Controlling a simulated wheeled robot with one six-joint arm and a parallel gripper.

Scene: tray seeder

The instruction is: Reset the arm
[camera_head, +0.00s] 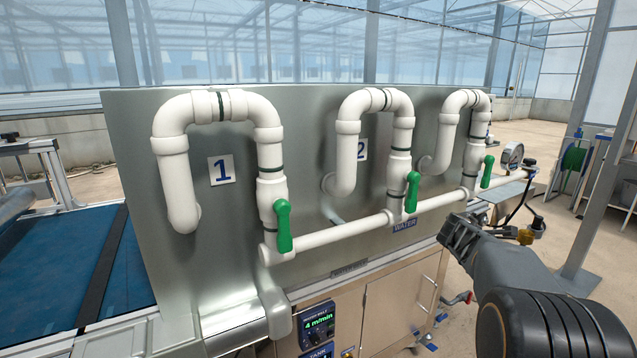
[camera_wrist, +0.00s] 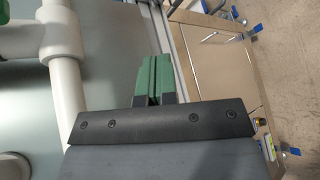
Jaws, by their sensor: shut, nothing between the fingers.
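My gripper (camera_head: 449,236) is in front of the steel panel at the right, below the white water pipe and apart from the valve handles. In the wrist view its two green-faced fingers (camera_wrist: 154,78) are pressed together with nothing between them. My arm reaches in from the lower right of the head view. Three green valve handles, the left one (camera_head: 283,226), the middle one (camera_head: 412,192) and the right one (camera_head: 487,171), all point up and down along their white pipes.
The steel panel (camera_head: 240,262) carries three bent white pipes and a horizontal water pipe (camera_head: 345,232). Below are cabinet doors (camera_head: 395,305) and a small control display (camera_head: 317,324). A blue belt (camera_head: 60,265) lies at left. A grey post (camera_head: 598,130) and hose reel (camera_head: 574,158) stand at right.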

